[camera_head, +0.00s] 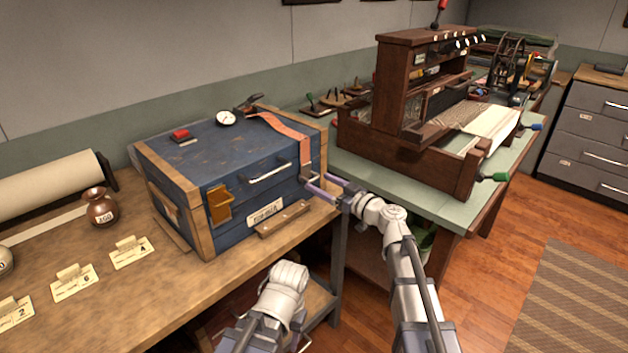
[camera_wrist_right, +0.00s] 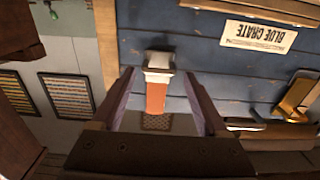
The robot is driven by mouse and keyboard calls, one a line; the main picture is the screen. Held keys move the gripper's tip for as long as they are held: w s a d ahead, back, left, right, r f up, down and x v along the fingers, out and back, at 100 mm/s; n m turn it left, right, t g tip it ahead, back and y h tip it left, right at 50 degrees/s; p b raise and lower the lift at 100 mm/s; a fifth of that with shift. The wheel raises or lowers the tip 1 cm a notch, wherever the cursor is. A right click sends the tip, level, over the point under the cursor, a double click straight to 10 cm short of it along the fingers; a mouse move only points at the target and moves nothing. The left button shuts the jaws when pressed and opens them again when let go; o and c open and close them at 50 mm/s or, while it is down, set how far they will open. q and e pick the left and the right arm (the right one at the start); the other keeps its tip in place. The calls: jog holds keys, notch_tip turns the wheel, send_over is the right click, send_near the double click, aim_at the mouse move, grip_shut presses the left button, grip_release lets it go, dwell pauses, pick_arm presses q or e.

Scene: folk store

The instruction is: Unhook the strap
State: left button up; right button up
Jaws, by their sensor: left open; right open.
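The orange-red strap (camera_head: 287,126) runs over the lid of the blue crate (camera_head: 208,150) and down its front near the right corner. In the right wrist view the strap (camera_wrist_right: 156,97) ends in a pale metal end piece (camera_wrist_right: 158,62) against the blue boards. My right gripper (camera_head: 320,186) is open at this lower end. In the wrist view its two purple-grey fingers (camera_wrist_right: 160,82) stand apart on either side of the strap, with no visible grip on it. Whether they touch it cannot be told. My left arm shows low in the head view, but its fingers do not show.
The crate stands on a wooden bench (camera_head: 95,280). On its lid are a round dial (camera_head: 226,118) and a red-topped item (camera_head: 180,134). A brass latch (camera_head: 220,204) and handle (camera_head: 268,172) are on its front. A loom (camera_head: 415,110) stands on the green table to the right.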

aim_at(314, 180)
jog(key=shift+x, duration=1.75)
jog(key=shift+c, duration=0.3)
jog(key=shift+s, duration=0.1)
grip_shut()
